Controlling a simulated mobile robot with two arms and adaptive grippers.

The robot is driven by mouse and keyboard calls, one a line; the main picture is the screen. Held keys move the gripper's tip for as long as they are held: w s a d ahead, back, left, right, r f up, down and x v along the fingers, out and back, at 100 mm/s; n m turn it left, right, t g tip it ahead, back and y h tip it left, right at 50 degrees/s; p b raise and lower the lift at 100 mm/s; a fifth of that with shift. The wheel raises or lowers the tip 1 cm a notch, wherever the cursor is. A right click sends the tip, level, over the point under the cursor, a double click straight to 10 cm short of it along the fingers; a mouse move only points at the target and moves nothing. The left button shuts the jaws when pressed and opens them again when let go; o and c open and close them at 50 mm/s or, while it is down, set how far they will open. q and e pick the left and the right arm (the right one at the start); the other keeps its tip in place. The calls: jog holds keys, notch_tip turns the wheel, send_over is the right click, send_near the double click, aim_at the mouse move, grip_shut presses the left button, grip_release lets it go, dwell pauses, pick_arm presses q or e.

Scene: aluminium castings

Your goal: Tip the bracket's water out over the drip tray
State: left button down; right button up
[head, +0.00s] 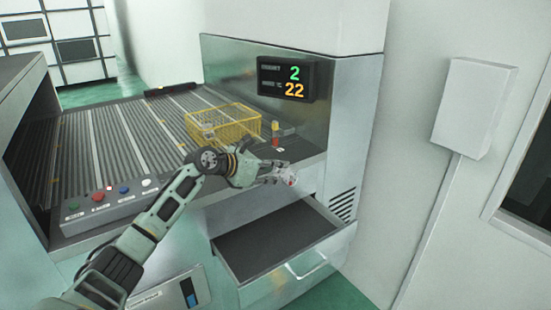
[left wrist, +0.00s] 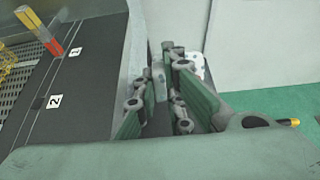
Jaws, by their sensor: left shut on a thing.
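My left gripper (head: 277,176) is in front of the machine's outlet edge, above the open drawer-like drip tray (head: 262,246). It is shut on a small grey metal piece, the bracket (head: 290,180), mostly hidden by the fingers. In the left wrist view, the gripper (left wrist: 160,92) has the grey bracket (left wrist: 159,80) between its green fingers; a pale part with dark holes (left wrist: 197,66) shows beyond the right finger, and I cannot tell whether it belongs to the bracket. Water is not visible. The tray has a dark bare floor. My right gripper is out of view.
A yellow wire basket (head: 222,127) with grey contents stands on the ribbed conveyor (head: 120,140). A red-and-yellow post (head: 275,132) stands near the outlet edge. The left wrist view shows a dark ledge (left wrist: 85,100) marked 1 and 2. A button panel (head: 105,203) lies at front left.

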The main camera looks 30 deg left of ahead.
pick_arm(q)
jog(key=g+p, duration=0.1)
jog(key=p, duration=0.2)
jog(key=g+y+p, duration=0.1)
jog(key=g+p, duration=0.1)
jog(key=p, duration=0.2)
jog(key=r+g+y+p, duration=0.1)
jog(key=g+p, duration=0.1)
jog(key=p, duration=0.2)
jog(key=shift+w, duration=0.15)
jog(key=shift+f+g+y, duration=0.15)
jog(key=shift+g+y, duration=0.15)
jog(key=shift+g, duration=0.8)
jog(key=f+g+y+b, duration=0.1)
jog(key=g+b, duration=0.2)
jog(key=b, duration=0.4)
jog(key=shift+f+y, duration=0.2)
jog(key=shift+y, duration=0.2)
jog(key=shift+r+g+b, duration=0.3)
jog(key=shift+r, duration=0.1)
jog(key=shift+s, duration=0.2)
